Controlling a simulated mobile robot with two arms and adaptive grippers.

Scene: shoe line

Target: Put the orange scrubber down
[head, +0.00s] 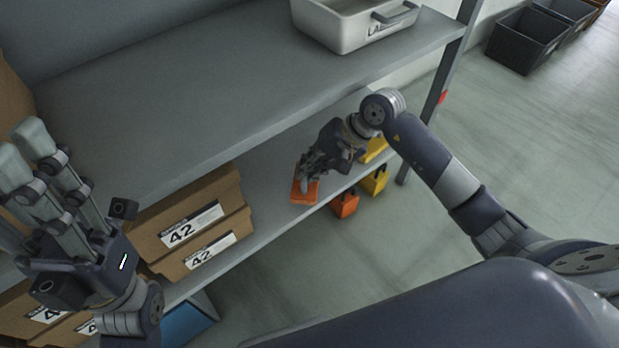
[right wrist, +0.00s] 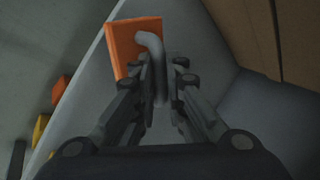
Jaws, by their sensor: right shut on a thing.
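The orange scrubber (head: 305,191) is an orange block with a grey handle, at the lower shelf (head: 268,212) near its front edge. In the right wrist view the scrubber (right wrist: 126,38) lies beyond the fingertips, its bent grey handle running between them. My right gripper (head: 308,172) is shut on the handle; it also shows in the right wrist view (right wrist: 160,75). I cannot tell whether the block touches the shelf. My left gripper (head: 40,160) is raised at the left, its fingers apart, with nothing seen between them.
Cardboard boxes marked 42 (head: 190,222) fill the shelf to the left. Orange (head: 345,204) and yellow (head: 376,180) items show below the shelf edge. A white bin (head: 345,28) stands on the upper shelf, which overhangs the lower one.

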